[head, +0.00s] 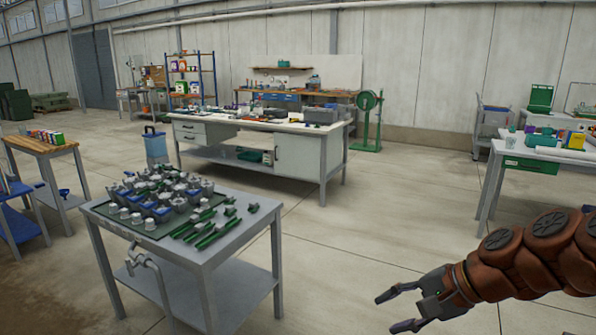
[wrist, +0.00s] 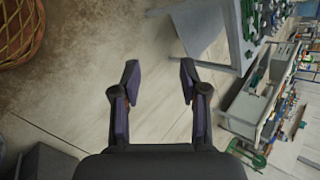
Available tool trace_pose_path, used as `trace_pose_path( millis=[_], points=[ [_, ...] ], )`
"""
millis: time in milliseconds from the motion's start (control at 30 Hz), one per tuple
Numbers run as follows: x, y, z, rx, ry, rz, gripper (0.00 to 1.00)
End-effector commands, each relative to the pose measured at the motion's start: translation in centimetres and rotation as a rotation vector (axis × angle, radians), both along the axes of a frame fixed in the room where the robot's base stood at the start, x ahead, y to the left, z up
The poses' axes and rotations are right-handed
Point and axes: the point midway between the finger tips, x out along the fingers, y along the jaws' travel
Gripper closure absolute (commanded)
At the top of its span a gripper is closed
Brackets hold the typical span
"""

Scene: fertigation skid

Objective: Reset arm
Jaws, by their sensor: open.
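My gripper (head: 392,309) is at the lower right of the head view, at the end of my brown, segmented arm. Its two fingers are spread apart with nothing between them. In the wrist view my gripper (wrist: 159,82) is also open and empty, with bare concrete floor behind the fingers. It is in the air, apart from every table.
A grey metal table (head: 228,252) with cups and green parts stands left of my gripper. A white workbench (head: 300,155) is behind it, and another white table (head: 545,153) is at the right. A wicker basket (wrist: 18,30) shows in the wrist view. The middle floor is clear.

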Motion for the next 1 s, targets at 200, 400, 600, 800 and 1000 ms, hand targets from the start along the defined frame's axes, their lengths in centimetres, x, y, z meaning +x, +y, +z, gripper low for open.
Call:
trace_pose_path(
  millis=[200, 400, 600, 800, 1000],
  points=[
    [-9.4, 4.7, 1.0, -0.315, 0.066, 0.425, 0.56],
    [-17.1, 3.5, 1.7, -0.555, 0.133, 0.744, 0.56],
    [-21.3, 1.1, 2.4, -0.684, 0.184, 0.918, 0.56],
    [-22.2, 0.4, 2.3, -0.715, 0.196, 0.958, 0.56],
    [-22.2, 0.4, 2.3, -0.713, 0.196, 0.955, 0.56]
  ],
)
